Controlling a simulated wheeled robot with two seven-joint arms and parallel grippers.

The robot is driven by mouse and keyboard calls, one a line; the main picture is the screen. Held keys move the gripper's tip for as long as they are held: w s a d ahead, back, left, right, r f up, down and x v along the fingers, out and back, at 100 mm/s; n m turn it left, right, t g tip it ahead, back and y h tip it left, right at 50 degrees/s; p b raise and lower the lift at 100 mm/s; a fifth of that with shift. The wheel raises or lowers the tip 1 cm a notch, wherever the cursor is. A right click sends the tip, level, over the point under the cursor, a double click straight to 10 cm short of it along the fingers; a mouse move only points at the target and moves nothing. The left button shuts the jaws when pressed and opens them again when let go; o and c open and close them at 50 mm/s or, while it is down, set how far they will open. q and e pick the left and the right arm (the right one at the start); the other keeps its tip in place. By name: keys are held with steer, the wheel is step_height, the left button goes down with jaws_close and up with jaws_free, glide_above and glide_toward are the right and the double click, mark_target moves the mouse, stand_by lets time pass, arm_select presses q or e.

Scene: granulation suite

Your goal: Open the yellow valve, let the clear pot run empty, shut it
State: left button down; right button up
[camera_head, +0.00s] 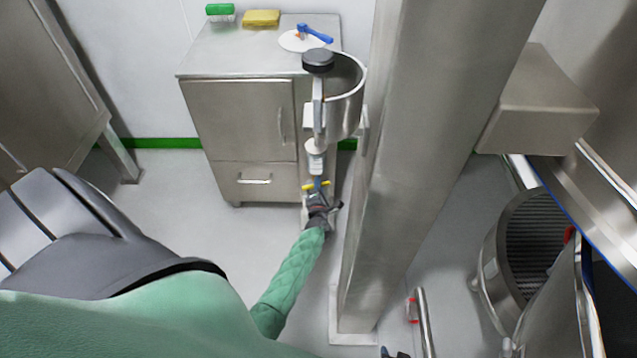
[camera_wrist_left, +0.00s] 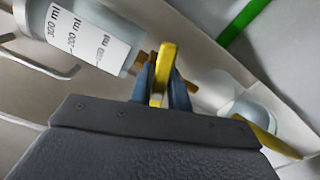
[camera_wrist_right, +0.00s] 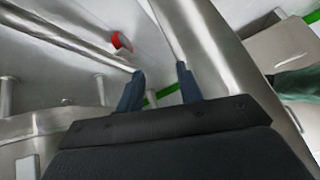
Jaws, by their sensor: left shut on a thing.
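In the left wrist view, the fingers of my left gripper (camera_wrist_left: 162,90) are shut on the yellow valve handle (camera_wrist_left: 168,55), beside a brown stem. A pale see-through cylinder with white volume labels (camera_wrist_left: 85,38), apparently the clear pot, is at upper left. I cannot tell its liquid level. A second yellow piece (camera_wrist_left: 262,138) is at lower right by a pale round part. In the head view, my left gripper (camera_head: 318,198) is at the yellow handle (camera_head: 309,187), low beside the cabinet. My right gripper (camera_wrist_right: 160,88) is open and empty in the right wrist view.
A steel cabinet (camera_head: 240,120) stands left of the valve, with a yellow sponge (camera_head: 262,18), a green brush (camera_head: 220,10) and a blue-handled tool (camera_head: 315,34) on top. A thick steel column (camera_head: 410,150) stands close on the right. A steel drum (camera_head: 510,250) is further right.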

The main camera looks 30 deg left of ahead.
arm_select(q)
steer(key=shift+f+m+p, duration=0.15)
steer(key=shift+m+p, duration=0.2)
steer(key=shift+m, duration=0.65)
steer(key=shift+f+m+p, duration=0.15)
steer(key=shift+m+p, duration=0.2)
steer(key=shift+m, duration=0.65)
arm_select(e)
step_height(320, 180, up, 7)
steer(key=shift+w+g, duration=0.2)
steer(key=shift+g, duration=0.1)
arm_select(q)
steer(key=c, duration=1.3)
jaws_free()
steer(key=shift+c, duration=0.2)
steer(key=shift+d, duration=0.1)
steer(key=v, duration=0.7)
steer(key=shift+s, duration=0.4)
arm_select(e)
step_height(320, 180, down, 2)
